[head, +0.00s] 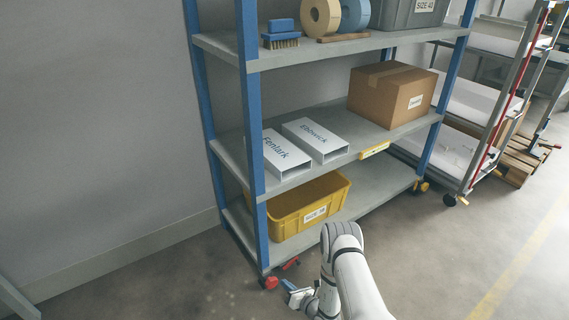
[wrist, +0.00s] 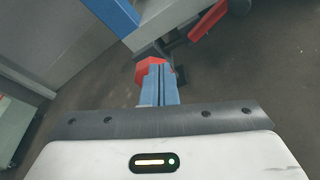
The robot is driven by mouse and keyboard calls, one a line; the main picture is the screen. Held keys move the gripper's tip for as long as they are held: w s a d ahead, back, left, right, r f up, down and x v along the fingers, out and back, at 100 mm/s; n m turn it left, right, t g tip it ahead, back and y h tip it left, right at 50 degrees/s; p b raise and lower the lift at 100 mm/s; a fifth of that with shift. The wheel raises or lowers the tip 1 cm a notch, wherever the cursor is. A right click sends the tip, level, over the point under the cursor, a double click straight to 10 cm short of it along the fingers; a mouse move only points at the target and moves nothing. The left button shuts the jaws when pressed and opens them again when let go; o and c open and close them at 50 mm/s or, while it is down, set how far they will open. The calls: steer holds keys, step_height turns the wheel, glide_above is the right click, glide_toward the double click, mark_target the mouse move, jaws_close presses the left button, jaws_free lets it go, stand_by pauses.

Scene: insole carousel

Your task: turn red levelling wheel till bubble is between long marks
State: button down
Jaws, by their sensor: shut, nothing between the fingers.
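The red levelling wheel (head: 270,283) sits at the foot of the shelf's near blue post, close to the floor. In the wrist view the red wheel (wrist: 145,73) shows behind my blue fingertips, which cover part of it. My gripper (head: 286,285) is low beside the wheel, on its right in the head view. Its fingers (wrist: 157,70) are shut together with nothing between them. I cannot tell whether they touch the wheel. A yellow level (head: 375,150) is fixed to the middle shelf's front edge; its bubble and marks are too small to read.
A red lever (head: 291,263) juts out near the wheel, also in the wrist view (wrist: 208,20). A yellow bin (head: 335,196) stands on the bottom shelf; white boxes and a cardboard box (head: 375,97) stand above. Open floor lies in front and to the right.

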mark_target(271, 282)
steer(key=x, duration=0.1)
steer(key=b+x, duration=0.1)
steer(key=x, duration=0.1)
steer(key=shift+w+d+r, duration=0.1)
steer(key=shift+r, duration=0.2)
steer(key=shift+f, duration=0.1)
stand_by(0.4)
steer(key=shift+s+a+r+b, duration=0.3)
steer(key=shift+s+a+r, duration=0.15)
steer(key=shift+a, duration=0.1)
steer(key=shift+s+a, duration=0.2)
steer(key=shift+a, duration=0.15)
stand_by(0.6)
steer(key=shift+r, duration=0.2)
